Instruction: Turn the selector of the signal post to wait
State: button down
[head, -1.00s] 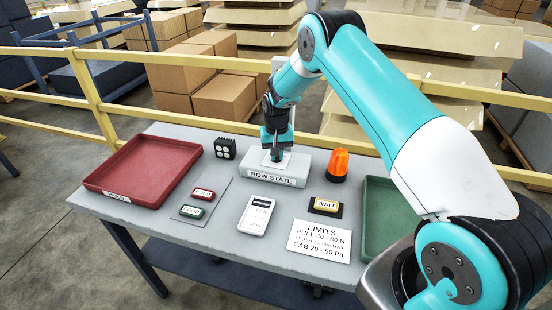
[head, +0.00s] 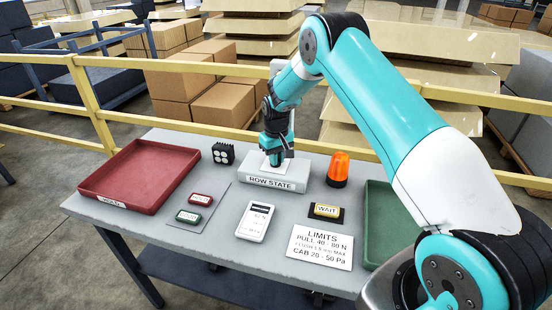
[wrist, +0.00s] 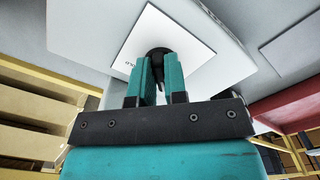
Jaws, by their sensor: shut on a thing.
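The signal post is a light grey box labelled ROW STATE (head: 272,183) at the back middle of the table in the head view. Its top carries a white plate, which also shows in the wrist view (wrist: 185,35). My gripper (head: 274,158) points down onto that plate from above. In the wrist view, my gripper (wrist: 158,75) is shut on the dark round selector knob (wrist: 158,54). Part of a word, ending in "LD", shows at the plate's left edge. The fingers hide most of the knob, so I cannot tell its setting.
An amber beacon (head: 338,169) stands right of the post and a black lamp block (head: 223,153) left of it. A red tray (head: 122,197), a green tray (head: 378,215), red and green tags, a handheld meter (head: 256,222), a yellow WAIT tag (head: 326,211) and a LIMITS card (head: 320,246) share the table.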

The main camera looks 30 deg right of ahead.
jog(key=c, duration=1.2)
grip_release()
jog(key=shift+o, duration=0.2)
jog(key=shift+r, duration=0.1)
notch_tip(320, 180, up, 17)
jog(key=b, duration=0.3)
jog(key=shift+r, duration=0.15)
